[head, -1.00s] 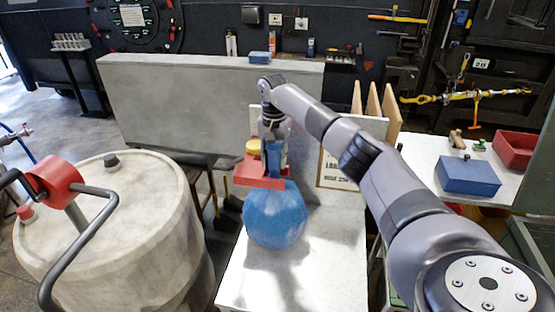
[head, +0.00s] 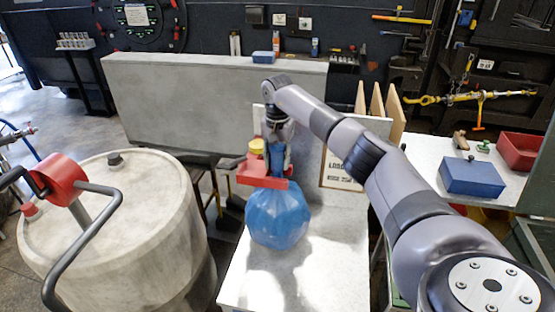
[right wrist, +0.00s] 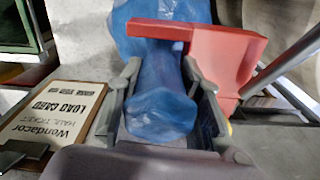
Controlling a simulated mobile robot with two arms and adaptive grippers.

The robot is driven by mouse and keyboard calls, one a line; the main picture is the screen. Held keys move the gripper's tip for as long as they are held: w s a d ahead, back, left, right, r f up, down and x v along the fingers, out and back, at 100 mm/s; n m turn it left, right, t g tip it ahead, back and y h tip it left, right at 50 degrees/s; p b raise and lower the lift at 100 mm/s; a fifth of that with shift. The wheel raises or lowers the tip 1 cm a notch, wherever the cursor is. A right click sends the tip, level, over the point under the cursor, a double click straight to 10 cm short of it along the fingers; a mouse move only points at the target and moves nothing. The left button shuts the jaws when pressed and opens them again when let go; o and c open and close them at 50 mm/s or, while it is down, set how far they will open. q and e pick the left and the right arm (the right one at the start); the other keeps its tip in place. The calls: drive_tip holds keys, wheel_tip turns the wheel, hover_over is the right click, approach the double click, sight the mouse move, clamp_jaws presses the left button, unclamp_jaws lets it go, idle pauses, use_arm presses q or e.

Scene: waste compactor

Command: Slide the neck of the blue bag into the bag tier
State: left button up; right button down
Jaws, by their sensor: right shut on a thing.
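The blue bag (head: 278,217) hangs or rests at the front of the light table, its round body below the red bag tier (head: 262,183). The tier has a yellow knob (head: 256,146) on its upper left. My right gripper (head: 277,150) is shut on the bag's neck above the tier. In the right wrist view the fingers flank the bunched blue neck (right wrist: 160,105). The tier's red arm (right wrist: 160,30) crosses the neck close beyond the fingertips, with its wider red body (right wrist: 225,60) at the right. I cannot tell how deep the neck sits in the slot. My left gripper is out of view.
A load card board (head: 342,172) stands right of the bag. A big grey drum (head: 120,240) with a red-hubbed handle is at the left. A long grey wall (head: 210,100) stands behind. A blue box (head: 472,178) and red bin (head: 520,150) lie on the right table.

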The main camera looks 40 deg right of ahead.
sight(278, 147)
drive_tip(key=c, duration=1)
unclamp_jaws()
drive_tip(key=shift+c, duration=0.2)
drive_tip(key=o, duration=0.6)
drive_tip(key=shift+r, duration=0.1)
drive_tip(key=shift+r+p, duration=1.85)
drive_tip(key=shift+r, duration=2.05)
